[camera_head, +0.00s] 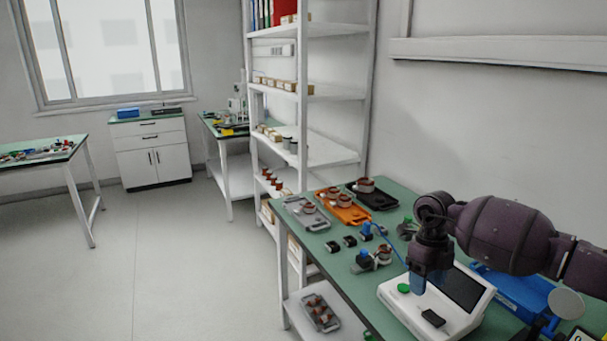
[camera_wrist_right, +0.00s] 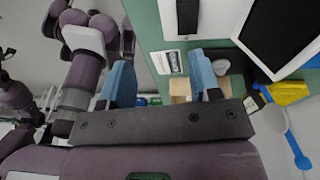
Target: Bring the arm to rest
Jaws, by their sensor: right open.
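My right arm comes in from the right in the head view. Its gripper (camera_head: 418,282) points down over the white tester (camera_head: 458,318), in front of its dark screen. In the right wrist view the two blue fingers (camera_wrist_right: 161,82) stand wide apart with nothing between them. Part of the white tester (camera_wrist_right: 228,18) shows beyond the fingers. From the head view I cannot tell how far the fingertips are from the tester. My left gripper does not show in the head view.
A grey tray (camera_head: 300,222), an orange tray (camera_head: 352,214) and a black tray (camera_head: 381,200) hold copper-coloured parts at the bench's far end. Small black and blue parts lie before them. A blue bin (camera_head: 530,287) is behind the tester. A white shelf rack (camera_head: 303,110) stands beyond.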

